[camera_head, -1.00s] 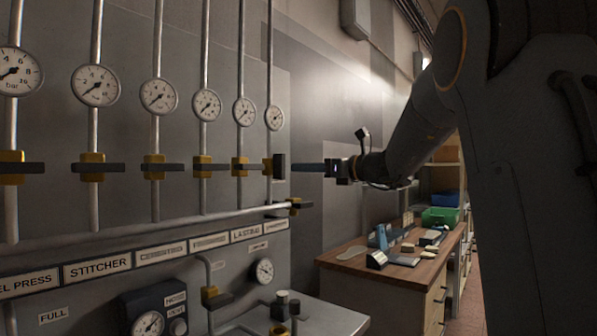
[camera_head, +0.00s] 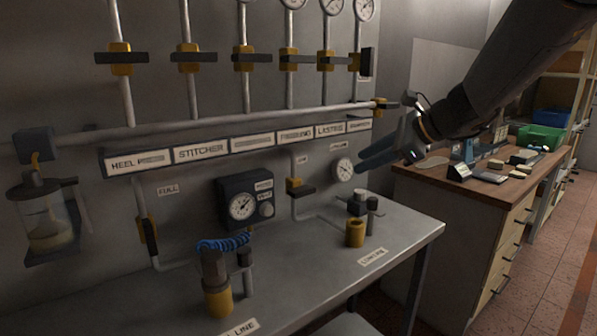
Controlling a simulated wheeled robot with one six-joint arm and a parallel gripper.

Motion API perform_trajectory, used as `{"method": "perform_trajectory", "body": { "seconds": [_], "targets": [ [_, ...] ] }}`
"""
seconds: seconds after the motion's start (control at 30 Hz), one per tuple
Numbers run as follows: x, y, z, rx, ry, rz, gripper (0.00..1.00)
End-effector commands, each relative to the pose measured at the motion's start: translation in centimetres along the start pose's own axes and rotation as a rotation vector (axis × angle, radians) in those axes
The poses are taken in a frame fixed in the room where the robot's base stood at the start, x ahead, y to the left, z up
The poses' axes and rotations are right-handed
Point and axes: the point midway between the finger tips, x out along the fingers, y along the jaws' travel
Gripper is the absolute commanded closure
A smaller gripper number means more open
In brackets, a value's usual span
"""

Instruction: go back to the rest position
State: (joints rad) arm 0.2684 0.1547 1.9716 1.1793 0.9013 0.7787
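My gripper (camera_head: 368,158) is at the end of my arm (camera_head: 480,100), which reaches in from the upper right. Its blue-grey fingers point left, in front of the panel near the small lower gauge (camera_head: 343,170). The fingers overlap in this view, so any gap between them is hard to see. I see nothing held in them. The rightmost valve handle (camera_head: 366,62) stands upright on its pipe, above and apart from my gripper. The other handles in that row, such as the leftmost (camera_head: 121,57), lie level.
A wooden-topped cabinet (camera_head: 470,185) with tools stands right, near shelves with a green bin (camera_head: 541,138). The tiled floor at right is clear.

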Motion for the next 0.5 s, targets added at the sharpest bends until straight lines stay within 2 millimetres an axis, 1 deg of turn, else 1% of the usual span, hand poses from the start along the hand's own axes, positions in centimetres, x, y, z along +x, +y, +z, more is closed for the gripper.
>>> {"method": "perform_trajectory", "body": {
  "seconds": [0.03, 0.07, 0.1, 0.13, 0.17, 0.2, 0.27, 0.3, 0.4, 0.5],
  "targets": [
    [0.9, 3.2, -1.1, -0.088, 0.050, 0.067, 0.67],
    [1.2, 5.1, -1.9, -0.150, 0.081, 0.107, 0.67],
    [1.6, 7.6, -3.1, -0.235, 0.120, 0.166, 0.67],
    [1.8, 9.5, -4.0, -0.302, 0.147, 0.211, 0.67],
    [1.9, 11.4, -4.8, -0.373, 0.171, 0.260, 0.67],
    [1.9, 13.9, -6.0, -0.471, 0.200, 0.325, 0.67],
    [1.6, 17.7, -7.9, -0.628, 0.236, 0.431, 0.67],
    [1.3, 20.2, -9.1, -0.741, 0.252, 0.505, 0.67],
    [-0.1, 25.5, -12.0, -1.022, 0.265, 0.688, 0.67],
    [-1.5, 29.4, -14.2, -1.272, 0.245, 0.844, 0.67]
  ]
}}
